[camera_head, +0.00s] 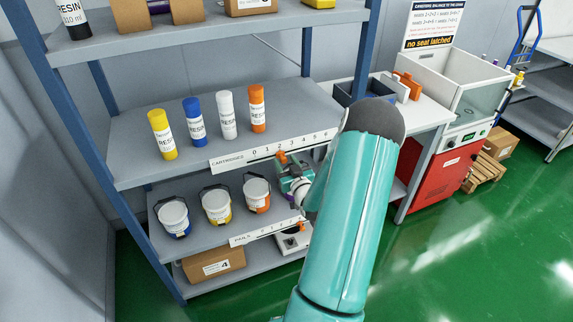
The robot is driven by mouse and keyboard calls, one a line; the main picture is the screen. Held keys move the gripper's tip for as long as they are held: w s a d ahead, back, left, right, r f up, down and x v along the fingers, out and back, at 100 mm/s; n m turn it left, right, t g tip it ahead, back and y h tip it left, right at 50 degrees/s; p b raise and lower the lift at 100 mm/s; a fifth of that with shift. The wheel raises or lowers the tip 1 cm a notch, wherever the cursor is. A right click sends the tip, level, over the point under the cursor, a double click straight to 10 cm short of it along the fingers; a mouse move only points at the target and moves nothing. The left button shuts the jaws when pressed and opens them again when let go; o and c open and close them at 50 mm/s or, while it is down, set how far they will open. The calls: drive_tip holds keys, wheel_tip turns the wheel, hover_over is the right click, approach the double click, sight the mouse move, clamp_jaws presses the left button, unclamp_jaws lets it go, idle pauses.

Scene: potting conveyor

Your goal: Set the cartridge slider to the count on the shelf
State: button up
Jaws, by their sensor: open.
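Several resin cartridges stand upright on the middle shelf (130,160): a yellow one (162,135), a blue one (195,122), a white one (228,115) and an orange one (257,108). The white cartridge scale (235,160) runs along that shelf's front edge, with numbers from 0 upward. A small orange piece, apparently the cartridge slider (281,157), shows just below the 2. My gripper (287,165) is open and right at this piece, in front of the scale. Whether its fingers touch or surround the slider cannot be told.
White-lidded pails (216,206) stand on the shelf below, with a pails scale (255,236) on its edge. A cardboard box (213,264) sits at the bottom. A white bench (418,115) and red cabinet (445,165) stand right. Green floor (460,260) is clear at lower right.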

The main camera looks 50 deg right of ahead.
clamp_jaws()
drive_tip(key=s+d, duration=0.4)
drive_tip(key=d, duration=0.3)
drive_tip(key=shift+s+d, duration=0.35)
unclamp_jaws()
drive_tip(key=v, duration=1.4)
